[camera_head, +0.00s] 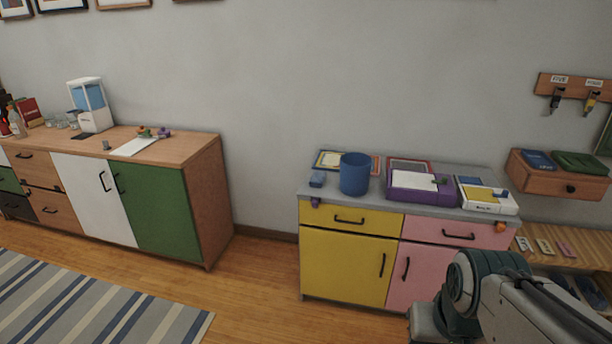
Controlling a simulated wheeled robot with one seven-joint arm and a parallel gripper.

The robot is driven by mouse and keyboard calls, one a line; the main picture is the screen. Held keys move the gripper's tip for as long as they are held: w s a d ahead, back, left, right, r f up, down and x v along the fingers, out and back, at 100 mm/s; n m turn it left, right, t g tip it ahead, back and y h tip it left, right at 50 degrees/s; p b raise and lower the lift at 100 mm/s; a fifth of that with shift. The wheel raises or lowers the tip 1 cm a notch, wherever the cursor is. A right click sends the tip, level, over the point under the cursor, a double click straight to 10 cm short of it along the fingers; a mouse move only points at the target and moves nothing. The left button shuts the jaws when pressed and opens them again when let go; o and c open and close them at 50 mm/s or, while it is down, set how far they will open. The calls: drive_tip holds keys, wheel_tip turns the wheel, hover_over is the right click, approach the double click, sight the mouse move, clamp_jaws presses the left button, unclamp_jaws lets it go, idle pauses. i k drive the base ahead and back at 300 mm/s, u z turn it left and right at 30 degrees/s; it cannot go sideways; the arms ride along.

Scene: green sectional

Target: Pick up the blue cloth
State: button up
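A flat dark blue item (538,160), which could be the blue cloth, lies on top of the small wooden wall drawer (560,184) at the right. It lies beside a green folded item (580,163). A small blue block-like thing (317,180) sits at the left end of the grey top of the yellow and pink cabinet; I cannot tell whether it is cloth. Part of my arm shows at the lower right, in front of the pink cabinet doors. My gripper's fingers do not show.
The yellow and pink cabinet (350,262) bears a blue cup (355,174), a purple tray (421,188) and a white box (488,199). Hooks with hanging tools (573,93) are above the drawer. A wooden sideboard (192,152) stands left. Wood floor between the cabinets is clear.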

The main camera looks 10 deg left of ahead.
sight(316, 180)
drive_tip(key=u, duration=0.8)
drive_tip(key=i, duration=0.95)
drive_tip(key=u, duration=0.75)
drive_tip(key=i, duration=1.35)
drive_tip(key=z, duration=0.95)
drive_tip(key=i, duration=0.7)
drive_tip(key=z, duration=1.1)
drive_tip(key=i, duration=0.3)
drive_tip(key=z, duration=0.3)
